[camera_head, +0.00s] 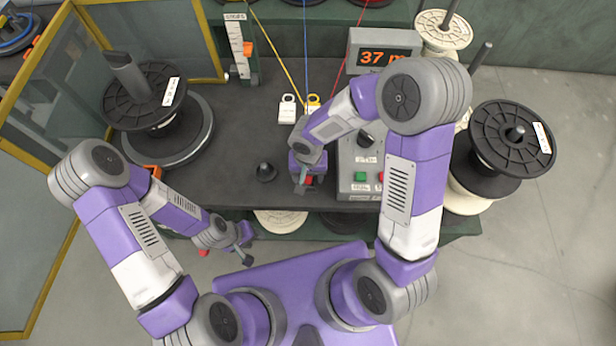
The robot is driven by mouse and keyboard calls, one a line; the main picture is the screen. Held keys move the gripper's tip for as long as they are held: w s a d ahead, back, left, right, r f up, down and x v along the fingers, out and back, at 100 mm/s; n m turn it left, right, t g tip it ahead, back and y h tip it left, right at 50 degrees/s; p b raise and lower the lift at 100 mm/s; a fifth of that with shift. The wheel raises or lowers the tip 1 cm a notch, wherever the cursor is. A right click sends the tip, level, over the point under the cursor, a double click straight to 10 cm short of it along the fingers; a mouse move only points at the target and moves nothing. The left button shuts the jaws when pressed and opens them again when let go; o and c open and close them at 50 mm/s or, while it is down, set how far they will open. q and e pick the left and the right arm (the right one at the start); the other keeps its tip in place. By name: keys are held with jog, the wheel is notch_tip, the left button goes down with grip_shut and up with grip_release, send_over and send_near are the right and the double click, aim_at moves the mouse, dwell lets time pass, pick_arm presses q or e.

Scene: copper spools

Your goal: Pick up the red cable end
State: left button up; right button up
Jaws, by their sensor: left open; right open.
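The red cable (349,50) comes down from the top edge, slanting left, and goes out of sight behind my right forearm. A small red piece (309,181) shows at my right gripper's fingers; I cannot tell whether it is the cable end. My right gripper (303,184) is open over the dark bench (228,150), near its front edge, with its fingers partly hidden by its wrist. A yellow cable (276,50) ends near a yellow tag (313,102), and a blue cable (305,50) runs between. My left gripper (242,252) is open, in front of the bench, away from the cables.
A control box (359,187) with green and red buttons stands just right of my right gripper. Black spools stand left (145,95) and right (512,138). A display (383,53) is at the back.

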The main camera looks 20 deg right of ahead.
jog(key=c, duration=1.1)
